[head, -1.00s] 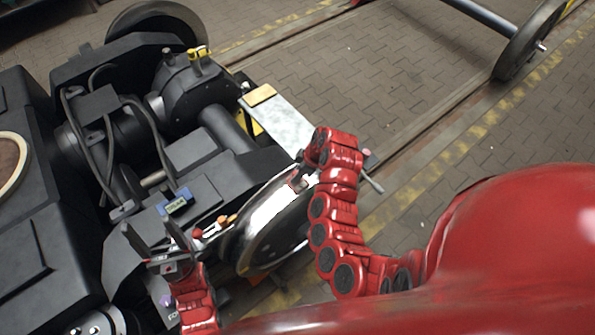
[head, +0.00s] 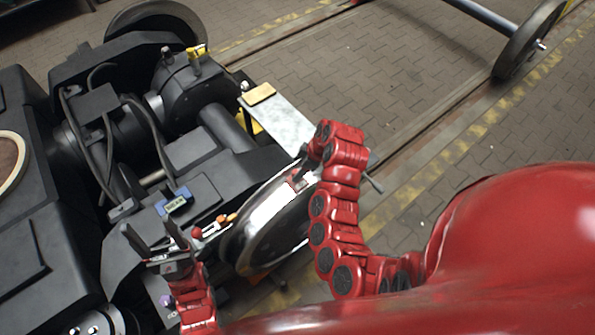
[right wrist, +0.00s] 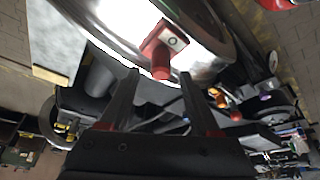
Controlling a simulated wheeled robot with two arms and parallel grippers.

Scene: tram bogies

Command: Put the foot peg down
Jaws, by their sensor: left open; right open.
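In the right wrist view, a red block with a rounded stub and a pale plate with a dark ring (right wrist: 163,50) is against the shiny wheel (right wrist: 115,18). It may be the foot peg; I cannot be sure. My right gripper (right wrist: 159,74) is open, with its dark fingers apart and the stub just beyond and between the tips. In the head view, my right gripper (head: 303,172) is at the wheel's (head: 268,215) upper edge, and the red block is not clear there. My left gripper (head: 150,236) is open and empty above the dark bogie (head: 50,225).
A blue meter (head: 176,201) and small orange and red pieces (head: 222,220) lie on the bogie near my left gripper. A yellow-topped block (head: 258,94) sits on a pale plate (head: 280,122). Paved floor (head: 380,70) is open beyond; another wheel (head: 527,42) stands far right.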

